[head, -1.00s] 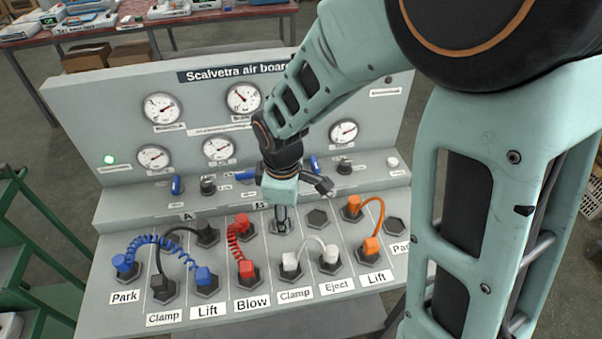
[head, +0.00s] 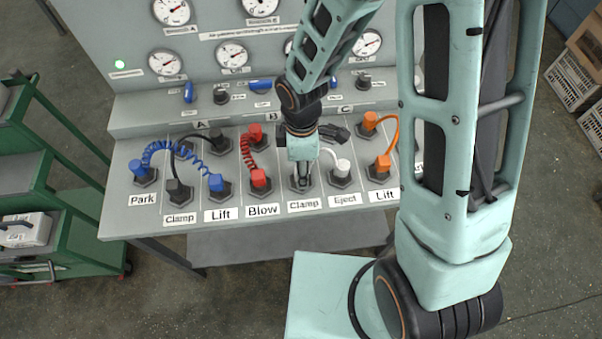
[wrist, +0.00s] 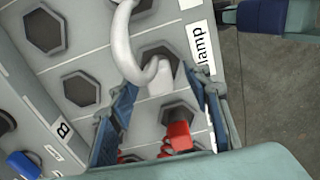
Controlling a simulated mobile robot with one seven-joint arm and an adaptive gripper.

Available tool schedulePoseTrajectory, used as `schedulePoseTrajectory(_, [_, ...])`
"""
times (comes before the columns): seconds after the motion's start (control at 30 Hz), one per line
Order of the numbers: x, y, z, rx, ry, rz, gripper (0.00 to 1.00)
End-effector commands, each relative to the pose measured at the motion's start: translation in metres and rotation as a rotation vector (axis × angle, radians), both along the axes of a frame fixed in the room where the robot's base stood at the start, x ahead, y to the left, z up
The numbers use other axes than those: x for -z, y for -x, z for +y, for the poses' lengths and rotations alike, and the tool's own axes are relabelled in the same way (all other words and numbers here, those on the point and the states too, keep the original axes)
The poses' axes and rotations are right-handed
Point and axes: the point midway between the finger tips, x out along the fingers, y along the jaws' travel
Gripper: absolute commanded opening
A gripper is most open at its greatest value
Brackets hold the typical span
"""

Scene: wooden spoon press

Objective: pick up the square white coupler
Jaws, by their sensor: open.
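The square white coupler sits in the hexagonal socket above the front "Clamp" label, right of the "Blow" one. In the wrist view the coupler (wrist: 160,79) shows at the end of a thick white hose (wrist: 125,35), between my fingertips. My gripper (wrist: 162,84) is open, with one blue-padded finger on each side of it; I cannot tell whether they touch it. In the head view my gripper (head: 302,184) points down over this socket and largely hides the coupler. The hose's other white coupler (head: 342,167) stands at "Eject".
A red coupler (head: 259,179) with a coiled hose stands close on the left; it also shows in the wrist view (wrist: 178,135). An orange hose (head: 396,135) is to the right. Blue (head: 217,184) and black (head: 178,190) couplers are further left. Empty sockets (wrist: 80,90) lie behind.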

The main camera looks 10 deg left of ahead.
Motion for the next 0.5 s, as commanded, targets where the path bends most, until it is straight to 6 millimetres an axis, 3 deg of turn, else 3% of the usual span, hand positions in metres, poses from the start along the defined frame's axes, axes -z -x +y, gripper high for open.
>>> schedulePoseTrajectory(0.2, [0.027,0.000,0.001,-0.002,0.001,0.002,0.45])
schedulePoseTrajectory(0.5, [0.034,-0.002,0.001,-0.001,0.000,-0.001,0.45])
